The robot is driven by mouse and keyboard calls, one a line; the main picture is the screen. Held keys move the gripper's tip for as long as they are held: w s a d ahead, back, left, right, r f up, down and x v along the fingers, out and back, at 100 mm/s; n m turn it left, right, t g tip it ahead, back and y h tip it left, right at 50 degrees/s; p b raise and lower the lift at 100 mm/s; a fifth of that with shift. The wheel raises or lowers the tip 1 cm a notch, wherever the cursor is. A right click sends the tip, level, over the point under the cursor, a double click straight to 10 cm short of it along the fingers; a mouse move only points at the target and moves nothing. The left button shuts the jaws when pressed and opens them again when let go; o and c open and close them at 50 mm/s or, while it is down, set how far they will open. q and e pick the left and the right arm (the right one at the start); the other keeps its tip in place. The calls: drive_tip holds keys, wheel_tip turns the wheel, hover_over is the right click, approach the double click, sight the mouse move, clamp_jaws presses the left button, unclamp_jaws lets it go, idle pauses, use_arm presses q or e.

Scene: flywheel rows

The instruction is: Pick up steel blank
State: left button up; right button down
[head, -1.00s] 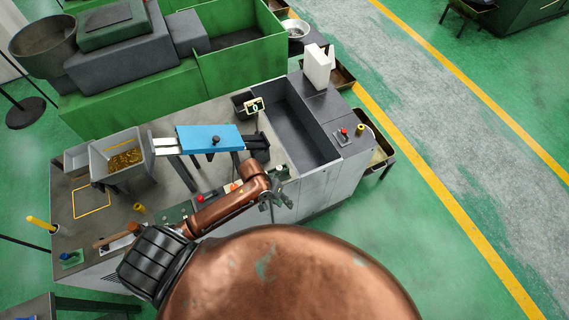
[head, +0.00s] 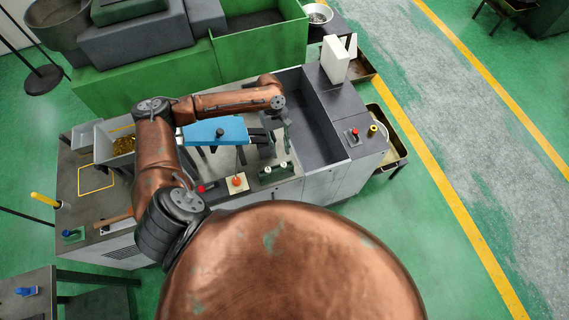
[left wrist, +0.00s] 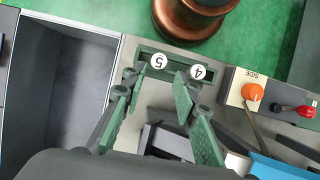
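I cannot make out a steel blank for certain in either view. My left gripper (head: 287,146) is open and empty, above the right part of the grey workbench (head: 222,168). In the left wrist view its two green fingers (left wrist: 160,78) are spread apart, pointing at a dark green block (left wrist: 178,64). The block carries two round white faces marked 5 (left wrist: 158,61) and 4 (left wrist: 198,72). It also shows in the head view (head: 275,173), just below the gripper. I cannot tell whether the fingers touch it. My right gripper is not in view.
A blue plate (head: 205,134) lies left of the gripper; a deep dark trough (head: 311,125) is to its right. An orange knob (head: 236,181) and red knob (head: 202,188) sit at the front edge. A grey bin (head: 103,151) of brass-coloured pieces stands left.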

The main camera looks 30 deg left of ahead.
sight(284, 164)
use_arm(q)
drive_tip(key=shift+d+x, duration=0.25)
drive_tip(key=shift+x, duration=0.95)
drive_tip(key=p+x, duration=0.1)
drive_tip(key=x, duration=0.3)
drive_tip(key=shift+a, duration=0.15)
drive_tip(key=shift+c, duration=0.7)
clamp_jaws()
